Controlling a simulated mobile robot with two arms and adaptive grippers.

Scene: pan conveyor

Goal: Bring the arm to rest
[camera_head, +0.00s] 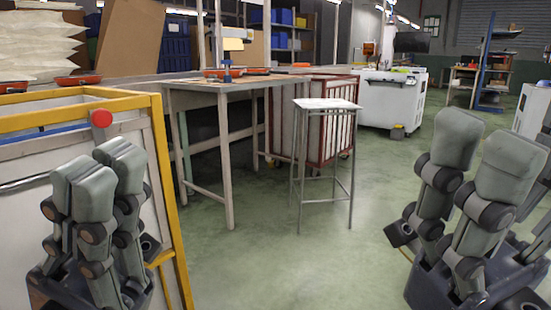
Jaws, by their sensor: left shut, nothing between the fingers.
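My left gripper (104,176) is at the lower left, its grey padded fingers pointing up and drawn together. It is shut and empty, in front of the yellow-framed panel. My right gripper (480,160) is at the lower right, fingers also pointing up, over the floor. The arms behind the grippers are mostly out of view.
A yellow frame (168,200) with a red knob (101,118) stands close by my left gripper. Orange-red pans (78,80) lie beyond it. A table (228,86), a stool (327,104) and a red-framed cart (340,92) stand farther back. Green floor (345,260) is clear between the grippers.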

